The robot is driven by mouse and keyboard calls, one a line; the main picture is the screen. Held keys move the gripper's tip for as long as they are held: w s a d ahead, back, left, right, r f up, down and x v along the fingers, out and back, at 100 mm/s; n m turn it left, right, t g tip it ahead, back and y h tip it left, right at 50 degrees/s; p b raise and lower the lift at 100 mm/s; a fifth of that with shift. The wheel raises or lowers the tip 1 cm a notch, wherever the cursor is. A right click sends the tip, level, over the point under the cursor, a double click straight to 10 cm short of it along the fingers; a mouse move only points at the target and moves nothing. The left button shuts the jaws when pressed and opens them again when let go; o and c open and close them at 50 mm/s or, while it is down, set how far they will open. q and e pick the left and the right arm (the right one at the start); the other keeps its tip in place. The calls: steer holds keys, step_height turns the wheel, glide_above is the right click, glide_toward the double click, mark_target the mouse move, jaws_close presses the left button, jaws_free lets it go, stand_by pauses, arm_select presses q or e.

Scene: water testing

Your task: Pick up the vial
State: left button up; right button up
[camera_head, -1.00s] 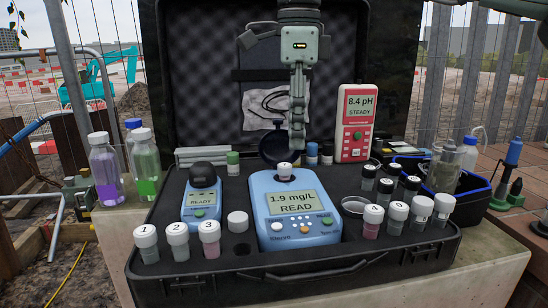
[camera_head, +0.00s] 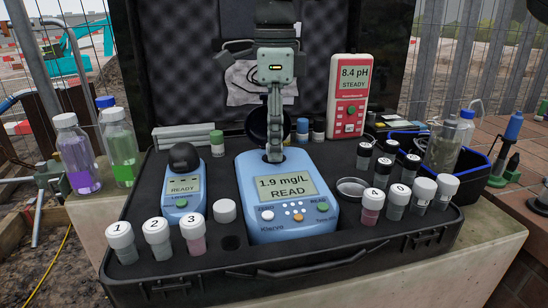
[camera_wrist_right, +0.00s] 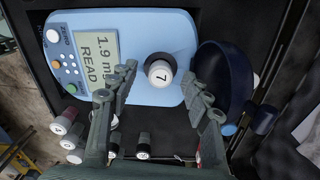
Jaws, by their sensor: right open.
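The vial (camera_wrist_right: 160,73) stands in the well of the blue meter (camera_wrist_right: 170,28); only its white cap, marked 7, shows in the right wrist view. In the head view the blue meter (camera_head: 262,224) reads "1.9 mg/L READ", and my right gripper (camera_head: 274,155) points down over its well, hiding the vial. In the wrist view my right gripper (camera_wrist_right: 160,80) is open, with one finger on each side of the cap and clear gaps between. The dark round cover (camera_wrist_right: 226,80) lies beside the well. My left gripper is not in view.
The black case (camera_head: 330,262) holds a smaller blue meter (camera_head: 182,188), white-capped vials on both sides, a loose white cap (camera_head: 225,211) and several black-capped vials. A red pH meter (camera_head: 348,92) stands at the back right.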

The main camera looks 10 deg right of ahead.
steer(key=shift+c, duration=1.1)
steer(key=c, duration=0.8)
steer(key=shift+r, duration=0.1)
